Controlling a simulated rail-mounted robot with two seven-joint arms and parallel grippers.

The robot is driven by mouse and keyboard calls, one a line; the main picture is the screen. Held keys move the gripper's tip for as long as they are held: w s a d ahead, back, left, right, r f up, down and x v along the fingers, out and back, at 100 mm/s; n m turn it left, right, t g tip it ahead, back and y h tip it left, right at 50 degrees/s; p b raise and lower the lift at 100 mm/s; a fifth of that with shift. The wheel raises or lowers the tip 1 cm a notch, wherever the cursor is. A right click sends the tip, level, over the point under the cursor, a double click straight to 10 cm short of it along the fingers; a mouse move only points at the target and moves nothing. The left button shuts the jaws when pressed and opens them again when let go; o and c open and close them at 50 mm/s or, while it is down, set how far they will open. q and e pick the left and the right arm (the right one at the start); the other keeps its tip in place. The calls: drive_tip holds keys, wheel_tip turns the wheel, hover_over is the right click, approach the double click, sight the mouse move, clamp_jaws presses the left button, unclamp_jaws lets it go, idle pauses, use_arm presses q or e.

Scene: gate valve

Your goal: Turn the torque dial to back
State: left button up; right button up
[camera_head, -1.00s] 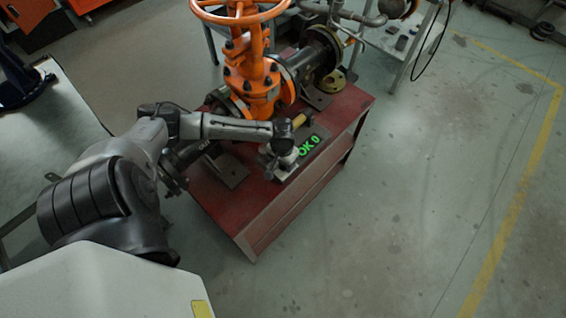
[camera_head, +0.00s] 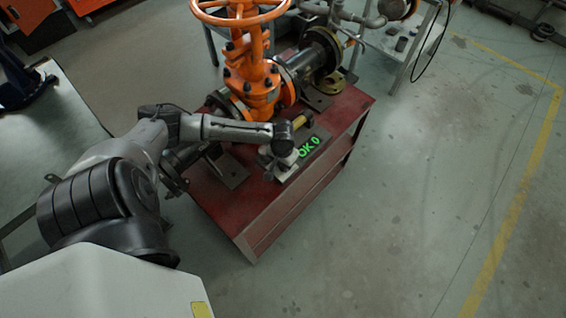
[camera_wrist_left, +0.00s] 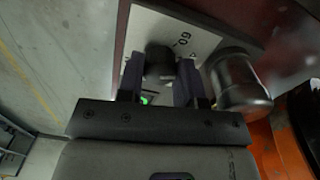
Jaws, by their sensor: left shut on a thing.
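The torque dial (camera_wrist_left: 160,62) is a dark round knob on a white plate (camera_wrist_left: 143,22) in the left wrist view. Part of a printed number, looking like 60, shows on the plate beside it. My left gripper (camera_wrist_left: 160,76) has its two dark fingers on either side of the dial and is shut on it. In the head view my left gripper (camera_head: 281,168) is over the front of the red bench, and my wrist hides the dial. My right gripper is not in view.
An orange gate valve (camera_head: 250,80) with a handwheel stands on the red bench (camera_head: 255,220), behind my left arm. A dark metal cylinder (camera_wrist_left: 240,82) sits close to the right finger in the left wrist view. The floor right of the bench is clear.

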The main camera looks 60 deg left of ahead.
use_arm(q)
drive_tip(key=shift+r+m+p, duration=0.2)
drive_tip(key=shift+m+p, duration=0.1)
drive_tip(key=shift+p, duration=0.35)
drive_tip(key=m+p, duration=0.4)
drive_tip(key=p, duration=0.1)
drive_tip(key=shift+r, duration=0.1)
drive_tip(key=m+p, duration=0.3)
drive_tip(key=shift+m, duration=0.3)
drive_tip(key=m+p, duration=0.1)
drive_tip(key=m, duration=0.1)
drive_tip(key=m+p, duration=0.1)
drive_tip(key=m, duration=0.1)
drive_tip(key=shift+w+f+m, duration=0.1)
drive_tip(key=shift+f+m, duration=0.1)
drive_tip(key=shift+m, duration=0.1)
drive_tip(key=m, duration=0.4)
drive_tip(key=shift+f+p, duration=0.1)
drive_tip(key=shift+p, duration=0.2)
drive_tip(key=shift+m, duration=0.4)
